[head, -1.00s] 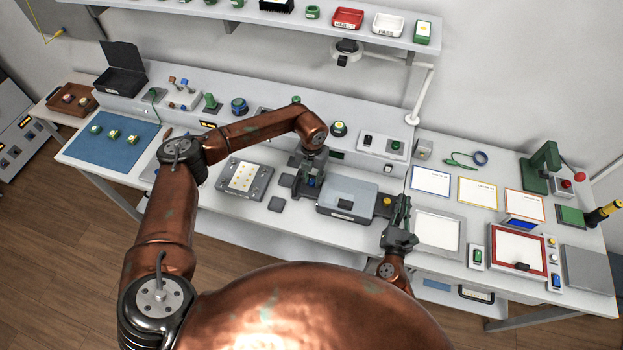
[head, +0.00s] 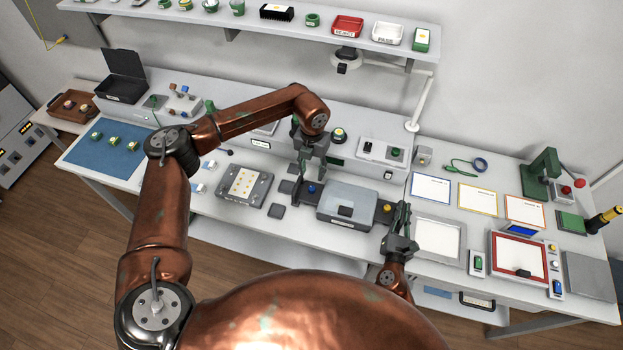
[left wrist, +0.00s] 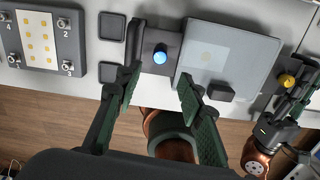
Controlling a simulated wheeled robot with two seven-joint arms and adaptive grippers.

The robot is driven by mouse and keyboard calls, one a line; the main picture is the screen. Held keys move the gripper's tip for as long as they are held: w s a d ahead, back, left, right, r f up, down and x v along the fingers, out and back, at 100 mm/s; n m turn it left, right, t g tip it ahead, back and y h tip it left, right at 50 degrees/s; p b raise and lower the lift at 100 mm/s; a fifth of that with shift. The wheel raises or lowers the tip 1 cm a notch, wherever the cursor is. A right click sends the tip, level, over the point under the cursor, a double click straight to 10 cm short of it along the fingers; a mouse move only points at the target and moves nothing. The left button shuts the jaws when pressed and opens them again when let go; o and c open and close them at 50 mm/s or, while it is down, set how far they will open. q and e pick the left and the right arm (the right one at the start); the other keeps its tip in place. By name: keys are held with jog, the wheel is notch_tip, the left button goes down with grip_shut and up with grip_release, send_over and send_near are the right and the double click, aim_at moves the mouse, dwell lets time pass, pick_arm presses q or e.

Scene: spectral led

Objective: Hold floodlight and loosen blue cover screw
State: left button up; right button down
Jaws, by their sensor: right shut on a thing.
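The floodlight (head: 345,205) is a grey box with a dark block on it, lying on the table in the head view; it also shows in the left wrist view (left wrist: 230,60). The blue cover screw (head: 311,189) sits on a dark flange at its left side, bright blue in the left wrist view (left wrist: 160,54). A yellow screw (head: 386,208) sits on the right flange. My left gripper (head: 309,172) is open and empty above the blue screw, which shows between and beyond its fingers. My right gripper (head: 402,212) is shut on the floodlight's right flange beside the yellow screw.
An LED board (head: 243,184) on a grey fixture lies left of the floodlight, with small dark pads (head: 277,211) between. A framed white panel (head: 439,236) is right of my right gripper. A bench riser (head: 380,150) runs behind. The table's front edge is close.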

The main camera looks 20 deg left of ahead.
pick_arm(q)
notch_tip(320, 180, up, 3)
jog(key=shift+f, duration=0.2)
dwell(0.5)
pick_arm(e)
jog(key=c, duration=2.3)
grip_release()
jog(key=shift+w+r, duration=0.1)
jog(key=shift+r, duration=0.15)
jog(key=shift+c, duration=0.2)
jog(key=o, duration=0.5)
jog(key=shift+f, duration=0.15)
jog(key=shift+c, duration=0.2)
jog(key=shift+f, duration=0.35)
jog(key=s, duration=1.2)
jog(key=shift+s+a+r, duration=0.1)
jog(key=shift+a+r, duration=0.15)
jog(key=shift+r, duration=0.05)
